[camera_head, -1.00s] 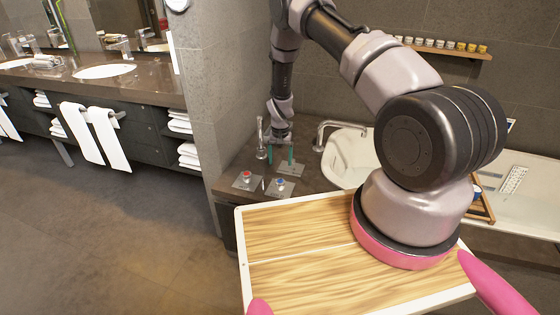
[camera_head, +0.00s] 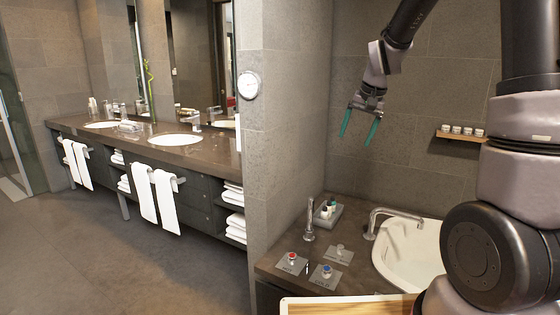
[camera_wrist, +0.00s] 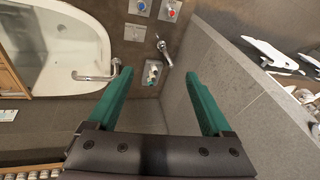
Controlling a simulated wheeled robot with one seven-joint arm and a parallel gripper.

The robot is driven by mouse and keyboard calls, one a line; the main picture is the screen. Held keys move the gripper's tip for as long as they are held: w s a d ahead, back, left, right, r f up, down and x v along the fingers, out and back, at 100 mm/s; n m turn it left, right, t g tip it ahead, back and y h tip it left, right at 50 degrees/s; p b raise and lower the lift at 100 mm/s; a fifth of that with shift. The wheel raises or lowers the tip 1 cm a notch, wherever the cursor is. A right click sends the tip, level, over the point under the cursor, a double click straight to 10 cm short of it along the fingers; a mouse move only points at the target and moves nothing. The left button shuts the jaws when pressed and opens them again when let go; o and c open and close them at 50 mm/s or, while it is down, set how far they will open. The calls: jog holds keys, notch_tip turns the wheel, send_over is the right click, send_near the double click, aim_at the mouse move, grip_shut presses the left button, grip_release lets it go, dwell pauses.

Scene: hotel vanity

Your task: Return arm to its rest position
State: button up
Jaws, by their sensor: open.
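My gripper (camera_head: 360,128) has two green fingers spread apart and pointing down, with nothing between them. In the head view it hangs in the air in front of the grey tiled wall, well above the tub-side counter (camera_head: 268,262). In the wrist view the green fingers of my gripper (camera_wrist: 160,85) reach out over the counter, clear of everything. My arm rises from the lower right and bends over at the top of the head view, partly out of frame.
A small tray with bottles (camera_head: 328,212), red and blue knobs and a curved tap (camera_head: 385,215) stand below beside the white tub (camera_head: 405,250). A partition wall (camera_head: 285,120) lies left of my gripper. A shelf with small jars (camera_head: 460,134) is on the back wall.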

jog(key=s+d+r+t, duration=0.1)
jog(key=s+r, duration=0.5)
jog(key=s, duration=0.6)
jog(key=s+d+r+t, duration=0.1)
jog(key=s+r, duration=0.5)
jog(key=s, duration=0.7)
jog(key=shift+s+d+r+t, duration=0.15)
jog(key=shift+r+t, duration=0.1)
jog(key=shift+t, duration=0.45)
